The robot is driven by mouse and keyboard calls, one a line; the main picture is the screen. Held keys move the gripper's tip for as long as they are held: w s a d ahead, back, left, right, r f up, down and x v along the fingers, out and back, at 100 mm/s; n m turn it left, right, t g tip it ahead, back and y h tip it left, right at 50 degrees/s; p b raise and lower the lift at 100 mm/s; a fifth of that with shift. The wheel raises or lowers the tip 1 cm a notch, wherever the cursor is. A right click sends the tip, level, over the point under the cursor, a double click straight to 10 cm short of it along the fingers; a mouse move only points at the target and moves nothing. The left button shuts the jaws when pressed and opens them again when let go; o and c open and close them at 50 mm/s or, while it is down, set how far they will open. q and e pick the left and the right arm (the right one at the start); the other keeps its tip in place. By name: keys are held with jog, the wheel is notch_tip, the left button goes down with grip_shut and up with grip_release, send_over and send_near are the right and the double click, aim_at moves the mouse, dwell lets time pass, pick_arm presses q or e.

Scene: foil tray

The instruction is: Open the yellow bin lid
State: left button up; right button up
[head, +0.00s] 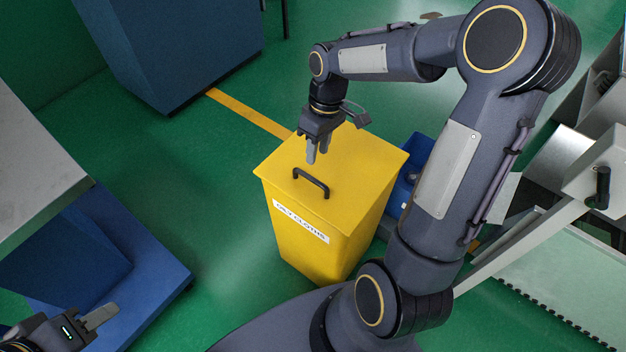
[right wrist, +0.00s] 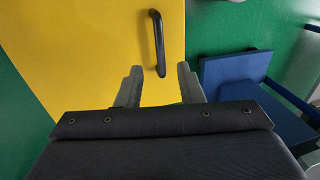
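The yellow bin (head: 310,240) stands on the green floor in the middle of the head view, with a white label on its front. Its flat yellow lid (head: 345,165) is closed. A black handle (head: 311,183) sits on the lid near the front edge; it also shows in the right wrist view (right wrist: 158,42). My right gripper (head: 317,158) is above the lid, pointing down, just behind the handle. In the right wrist view its two fingers (right wrist: 158,85) are apart with nothing held, and the handle lies ahead between them. My left gripper (head: 105,315) is at the lower left, partly cut off.
A blue container (head: 408,185) stands close to the right of the bin. A blue cabinet (head: 180,45) is at the back left. A blue platform (head: 150,255) and grey table (head: 35,160) are at the left. Green floor is clear left of the bin.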

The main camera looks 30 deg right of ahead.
aim_at(313, 178)
jog(key=f, duration=0.2)
jog(key=a+f+b, duration=0.1)
jog(key=f, duration=0.4)
jog(key=shift+s+a+f, duration=0.15)
jog(key=shift+s+f, duration=0.1)
jog(key=shift+f, duration=0.1)
jog(key=shift+c, duration=0.4)
grip_shut()
